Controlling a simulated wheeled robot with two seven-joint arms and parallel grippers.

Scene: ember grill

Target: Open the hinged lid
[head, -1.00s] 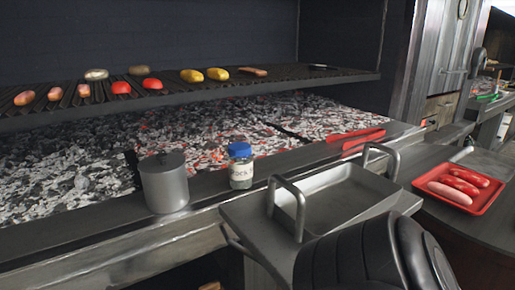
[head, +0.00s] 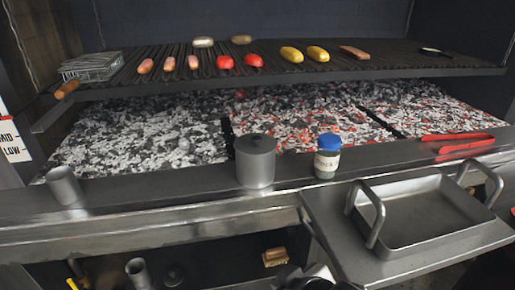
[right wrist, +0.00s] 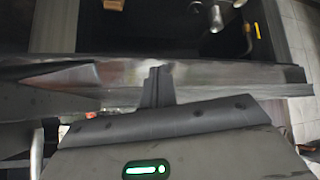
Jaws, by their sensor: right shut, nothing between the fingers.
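A wire grill basket (head: 92,67) with a wooden handle (head: 67,89) lies at the left end of the grate. My right gripper (right wrist: 157,75) shows in the right wrist view, shut and empty, in front of a metal edge. Only dark parts of my arm show at the bottom of the head view. My left gripper is not in view.
A blue-capped jar (head: 327,158) stands right of the pot, and a metal cup (head: 64,186) stands left. A handled tray (head: 400,243) sits on the side shelf. Red tongs (head: 458,139) lie at the right. Food lies on the grate (head: 270,68) above hot coals (head: 290,120).

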